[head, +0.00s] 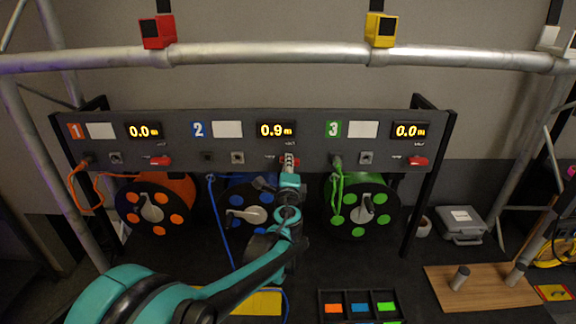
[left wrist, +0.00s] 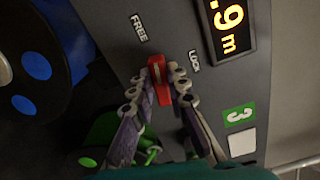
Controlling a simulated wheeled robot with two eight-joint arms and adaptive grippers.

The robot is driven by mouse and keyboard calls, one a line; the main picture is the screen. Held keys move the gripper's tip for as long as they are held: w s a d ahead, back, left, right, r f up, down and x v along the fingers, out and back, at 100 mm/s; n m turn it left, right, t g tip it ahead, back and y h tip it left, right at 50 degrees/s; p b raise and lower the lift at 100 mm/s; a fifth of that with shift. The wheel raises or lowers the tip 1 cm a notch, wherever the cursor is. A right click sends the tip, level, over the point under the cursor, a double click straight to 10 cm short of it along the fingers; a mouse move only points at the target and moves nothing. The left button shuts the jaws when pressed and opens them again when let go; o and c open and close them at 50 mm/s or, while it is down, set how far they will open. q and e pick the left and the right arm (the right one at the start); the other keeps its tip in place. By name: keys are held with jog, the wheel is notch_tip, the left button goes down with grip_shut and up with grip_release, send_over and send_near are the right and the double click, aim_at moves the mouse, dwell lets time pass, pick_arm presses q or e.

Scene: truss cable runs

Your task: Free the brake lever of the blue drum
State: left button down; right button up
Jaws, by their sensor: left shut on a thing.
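The blue drum (head: 236,196) hangs under panel 2 in the head view, partly hidden by my left arm. It also shows in the left wrist view (left wrist: 35,66). Its red brake lever (left wrist: 158,70) sits on the panel between the printed words FREE (left wrist: 139,28) and LOCK (left wrist: 194,62). My left gripper (left wrist: 167,80) has its fingers on either side of the lever and is shut on it. In the head view the left gripper (head: 290,162) covers most of the lever. Which end the lever is set to is unclear. My right gripper is out of view.
Display 2 (head: 276,130) reads 0.9 m. The orange drum (head: 182,188) and green drum (head: 380,196) flank the blue one. A blue cable (head: 219,220) hangs left of my arm. A three-part tray (head: 322,309) and a wooden board (head: 440,276) lie in front.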

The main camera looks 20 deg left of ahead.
pick_arm(q)
jog(key=shift+f+n, duration=0.15)
jog(key=shift+n, duration=0.95)
jog(key=c, duration=1.5)
grip_release()
jog(key=v, duration=1.2)
jog(key=shift+s, duration=0.1)
